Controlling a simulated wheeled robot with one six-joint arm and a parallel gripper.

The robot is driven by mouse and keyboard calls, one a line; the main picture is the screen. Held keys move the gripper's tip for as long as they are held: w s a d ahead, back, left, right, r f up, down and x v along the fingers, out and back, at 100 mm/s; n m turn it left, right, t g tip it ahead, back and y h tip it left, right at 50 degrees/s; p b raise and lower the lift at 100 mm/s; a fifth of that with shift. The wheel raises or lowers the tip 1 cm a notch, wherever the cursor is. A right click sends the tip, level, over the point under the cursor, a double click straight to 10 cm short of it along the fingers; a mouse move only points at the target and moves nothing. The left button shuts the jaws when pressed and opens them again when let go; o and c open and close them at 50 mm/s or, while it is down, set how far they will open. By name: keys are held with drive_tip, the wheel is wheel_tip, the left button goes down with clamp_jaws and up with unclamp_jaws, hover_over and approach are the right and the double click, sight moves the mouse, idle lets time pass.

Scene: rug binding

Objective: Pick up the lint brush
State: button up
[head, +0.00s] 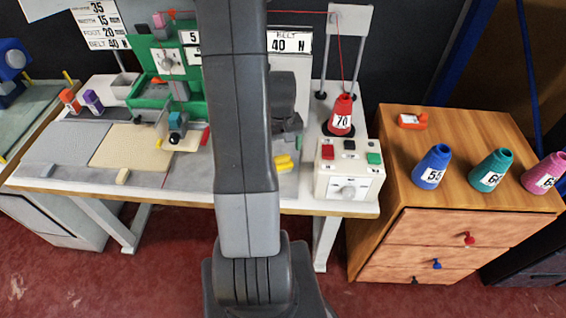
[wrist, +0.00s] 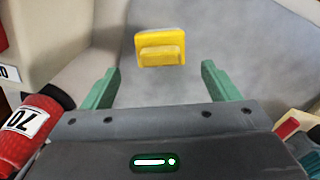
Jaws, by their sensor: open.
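A yellow block with a raised grip, which looks like the lint brush (wrist: 160,48), lies on the grey table top in the wrist view. In the head view the yellow piece (head: 283,162) lies just right of my arm, left of the control box. My gripper (wrist: 160,70) is open, its two green fingers apart. The brush appears beyond the fingertips, roughly centred between them, and nothing is held. In the head view my arm hides part of the table, and the fingertips are not clear.
A red cone marked 70 (head: 341,115) stands close by; it also shows at left in the wrist view (wrist: 30,130). The control box (head: 350,178) stands right of the brush. A green sewing machine (head: 165,90) is on the left. Blue, teal and pink cones stand on the wooden cabinet (head: 400,150).

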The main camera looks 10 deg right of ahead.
sight(282, 156)
drive_tip(key=shift+s+a+f, duration=0.1)
drive_tip(key=shift+s+f, duration=0.15)
drive_tip(key=shift+f, duration=0.15)
drive_tip(key=f, duration=0.3)
drive_tip(key=shift+s+f+p, duration=0.1)
drive_tip(key=shift+s+p, duration=0.15)
drive_tip(key=shift+p, duration=0.05)
drive_tip(key=shift+f, duration=0.65)
drive_tip(key=c, duration=1.2)
wheel_tip(282, 156, up, 10)
drive_tip(key=shift+r, duration=0.1)
